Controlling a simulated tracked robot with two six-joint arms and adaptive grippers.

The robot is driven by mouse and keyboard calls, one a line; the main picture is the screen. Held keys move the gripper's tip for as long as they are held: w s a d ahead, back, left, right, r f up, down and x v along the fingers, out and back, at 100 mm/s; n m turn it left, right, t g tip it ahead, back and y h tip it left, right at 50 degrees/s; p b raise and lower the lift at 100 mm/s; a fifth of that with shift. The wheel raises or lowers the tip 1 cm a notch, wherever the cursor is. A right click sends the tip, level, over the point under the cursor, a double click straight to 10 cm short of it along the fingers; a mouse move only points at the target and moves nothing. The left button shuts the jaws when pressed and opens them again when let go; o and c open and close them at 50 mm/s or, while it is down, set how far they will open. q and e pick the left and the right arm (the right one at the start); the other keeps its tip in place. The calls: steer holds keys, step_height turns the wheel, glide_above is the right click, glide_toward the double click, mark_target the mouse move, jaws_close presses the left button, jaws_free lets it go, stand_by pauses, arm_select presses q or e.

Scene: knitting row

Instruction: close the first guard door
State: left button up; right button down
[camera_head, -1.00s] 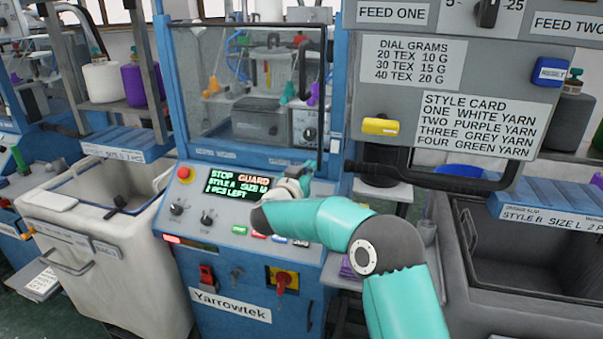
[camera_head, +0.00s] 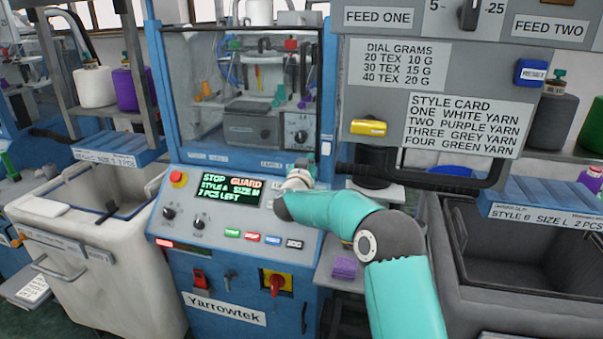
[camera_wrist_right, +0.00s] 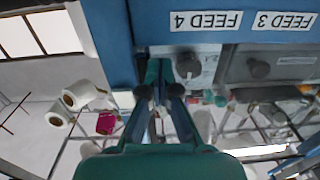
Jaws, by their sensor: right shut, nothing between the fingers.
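The first guard door (camera_head: 205,85) is a clear panel in a dark frame on the front of the blue machine (camera_head: 180,280). It stands across the machine's window, and I cannot tell whether it is fully shut. The machine's display (camera_head: 232,188) reads STOP GUARD. My right gripper (camera_head: 304,166) is shut and empty, by the door's lower right corner; contact there is not clear. In the right wrist view its fingers (camera_wrist_right: 161,92) point up the picture towards blue and grey panels, and the door cannot be made out. My left gripper is out of view.
A grey panel with a style card (camera_head: 463,123) and a dark bar handle (camera_head: 430,182) stands close right of my gripper. Buttons (camera_head: 252,236) and a red switch (camera_head: 277,285) lie below. A pale bin (camera_head: 75,265) is at left, a dark bin (camera_head: 520,270) at right.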

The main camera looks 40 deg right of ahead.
steer(key=b+v, duration=0.3)
steer(key=v, duration=1.1)
steer(key=shift+w+a+b, duration=0.15)
steer(key=shift+w+b, duration=0.1)
steer(key=shift+b, duration=0.15)
